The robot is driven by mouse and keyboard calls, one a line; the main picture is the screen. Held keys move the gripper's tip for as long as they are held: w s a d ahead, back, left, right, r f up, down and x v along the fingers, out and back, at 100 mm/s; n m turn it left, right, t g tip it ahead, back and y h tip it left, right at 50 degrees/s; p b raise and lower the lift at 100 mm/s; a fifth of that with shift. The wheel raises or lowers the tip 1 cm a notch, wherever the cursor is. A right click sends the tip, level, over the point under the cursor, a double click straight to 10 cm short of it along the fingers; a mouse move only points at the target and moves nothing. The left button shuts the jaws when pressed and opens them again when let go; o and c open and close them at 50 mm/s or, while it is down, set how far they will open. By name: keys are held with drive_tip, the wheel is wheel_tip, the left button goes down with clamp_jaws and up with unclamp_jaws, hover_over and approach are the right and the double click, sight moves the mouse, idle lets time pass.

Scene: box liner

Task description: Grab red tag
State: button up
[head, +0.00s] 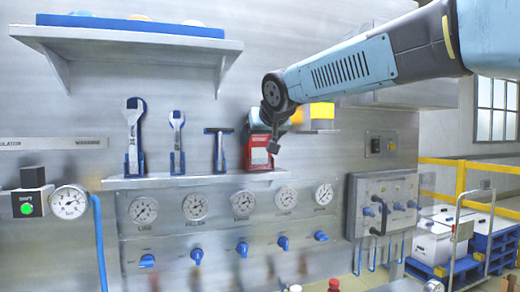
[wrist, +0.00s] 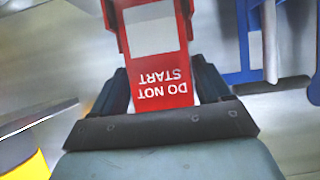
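The red tag (head: 258,152) stands on the lower wall shelf in the head view, at the right end of the row of tools. In the wrist view the tag (wrist: 165,75) has a white panel and the words "DO NOT START", seen upside down. My gripper (head: 272,146) is in front of the tag in the head view and hides part of it. In the wrist view my gripper's fingers (wrist: 164,80) are spread, one on each side of the tag. Whether they touch its edges is hard to tell.
The lower shelf (head: 200,180) also holds two wrenches (head: 133,135) and a T-shaped tool (head: 219,150) in blue holders, left of the tag. A yellow object (head: 321,111) is to the right. An upper shelf (head: 130,42) juts out above. Gauges and blue knobs lie below.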

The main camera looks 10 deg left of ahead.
drive_tip(key=c, duration=0.6)
